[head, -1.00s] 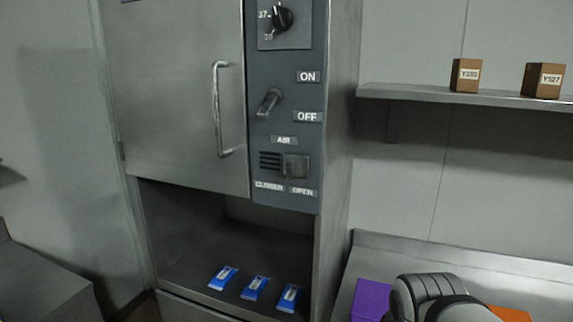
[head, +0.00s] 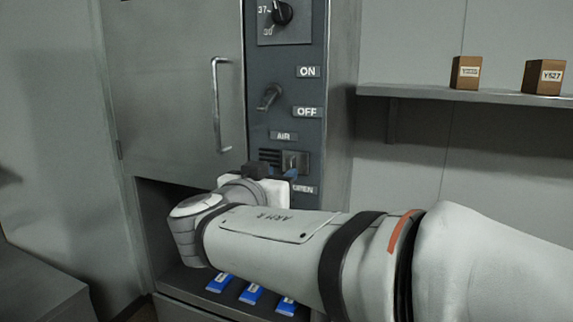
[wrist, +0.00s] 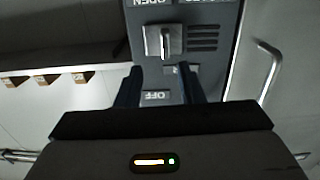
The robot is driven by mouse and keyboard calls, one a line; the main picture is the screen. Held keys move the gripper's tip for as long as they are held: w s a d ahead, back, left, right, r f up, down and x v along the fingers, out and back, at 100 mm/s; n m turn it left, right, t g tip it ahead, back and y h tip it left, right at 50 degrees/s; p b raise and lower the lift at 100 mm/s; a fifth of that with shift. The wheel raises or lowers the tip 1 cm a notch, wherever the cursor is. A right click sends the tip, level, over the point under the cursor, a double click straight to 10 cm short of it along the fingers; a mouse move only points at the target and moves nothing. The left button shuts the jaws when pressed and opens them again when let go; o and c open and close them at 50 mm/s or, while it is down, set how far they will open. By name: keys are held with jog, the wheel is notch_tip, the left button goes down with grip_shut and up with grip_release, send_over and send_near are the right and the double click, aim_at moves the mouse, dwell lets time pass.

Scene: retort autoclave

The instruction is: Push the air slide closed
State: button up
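The air slide (head: 295,161) is a grey metal plate with a raised tab, set in a dark recess under the AIR label. It sits at the right, above the OPEN label, with the vent slots to its left uncovered. In the wrist view the air slide (wrist: 163,41) appears upside down, beyond the fingertips. My gripper (head: 274,172) is just below and in front of the slide in the head view, partly covering the labels. In the wrist view my gripper (wrist: 159,76) has its two fingers apart with nothing between them. Contact with the slide cannot be told.
The lever switch (head: 269,97) is above the slide, between ON and OFF. The door handle (head: 220,105) stands out left of the panel. Several blue packs (head: 251,293) lie in the bay below my arm. A wall shelf (head: 480,96) with brown boxes is at right.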

aim_at(289, 160)
jog(key=shift+t, duration=0.3)
jog(key=p+x, duration=0.1)
jog(key=x, duration=0.1)
jog(key=p+x, duration=0.1)
jog(key=x, duration=0.1)
jog(key=p+x, duration=0.1)
jog(key=x, duration=0.1)
jog(key=shift+w+a+r, duration=0.3)
jog(key=shift+r, duration=0.1)
jog(key=shift+w+d+f, duration=0.15)
jog(key=shift+w+d, duration=0.1)
jog(key=shift+w, duration=0.3)
grip_shut()
